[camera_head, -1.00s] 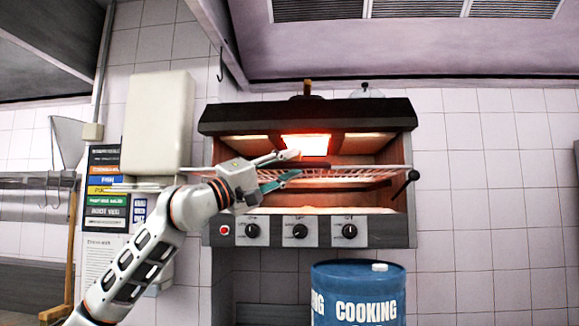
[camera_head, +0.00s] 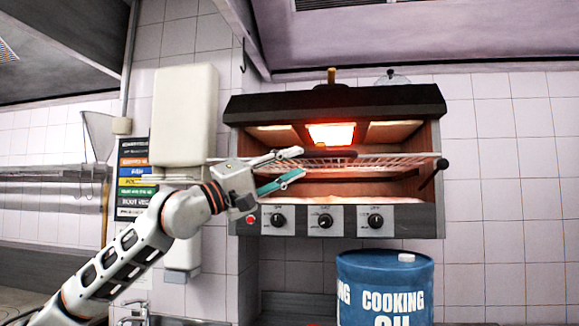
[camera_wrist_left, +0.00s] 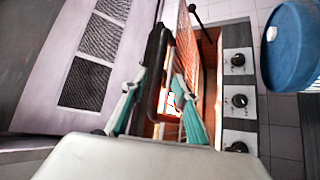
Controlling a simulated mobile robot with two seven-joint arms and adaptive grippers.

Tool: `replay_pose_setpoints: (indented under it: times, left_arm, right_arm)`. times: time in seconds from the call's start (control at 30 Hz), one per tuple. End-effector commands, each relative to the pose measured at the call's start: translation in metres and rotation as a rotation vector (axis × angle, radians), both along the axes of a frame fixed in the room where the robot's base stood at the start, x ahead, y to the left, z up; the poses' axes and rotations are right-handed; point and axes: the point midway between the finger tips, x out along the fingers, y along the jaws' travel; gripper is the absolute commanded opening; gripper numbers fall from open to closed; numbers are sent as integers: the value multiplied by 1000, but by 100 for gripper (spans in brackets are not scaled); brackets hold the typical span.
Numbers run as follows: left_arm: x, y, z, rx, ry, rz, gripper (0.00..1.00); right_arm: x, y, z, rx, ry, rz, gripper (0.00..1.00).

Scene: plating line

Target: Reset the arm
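My left gripper (camera_head: 302,163) is in front of the left part of a lit grill oven (camera_head: 420,215), level with its wire rack (camera_head: 390,162). Its two fingers are apart with nothing seen held between them, so it is open. In the left wrist view the same gripper (camera_wrist_left: 158,100) shows spread teal-padded fingers, with the glowing oven opening beyond. A dark brown piece (camera_head: 336,153) lies at the rack just past the fingertips; I cannot tell what it is. My right gripper is not in view.
A blue cooking oil drum (camera_head: 385,288) stands below the oven, at the right. A black handle (camera_head: 432,173) sticks out at the rack's right end. A white wall box (camera_head: 184,115) and a label board (camera_head: 133,180) are behind my left arm. The tiled wall at right is clear.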

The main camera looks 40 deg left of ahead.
Motion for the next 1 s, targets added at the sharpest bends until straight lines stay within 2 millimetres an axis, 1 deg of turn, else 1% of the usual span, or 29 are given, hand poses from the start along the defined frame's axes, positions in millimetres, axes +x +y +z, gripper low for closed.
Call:
replay_pose_setpoints:
  times: [0.27,0.8,0.87,0.93,0.97,1.0]
  left_arm:
    - [-5,-1,-2,3,1,-3,29]
    - [-5,-1,-2,1,2,-5,29]
    - [-2,-3,-7,-12,12,-18,29]
    - [6,-9,-20,-55,44,-60,29]
    - [12,-14,-29,-85,66,-88,29]
    - [20,-21,-44,-138,104,-135,29]
  right_arm:
    - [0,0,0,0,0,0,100]
    - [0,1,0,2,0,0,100]
    - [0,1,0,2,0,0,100]
    - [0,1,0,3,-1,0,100]
    - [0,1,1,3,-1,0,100]
    - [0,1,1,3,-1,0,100]
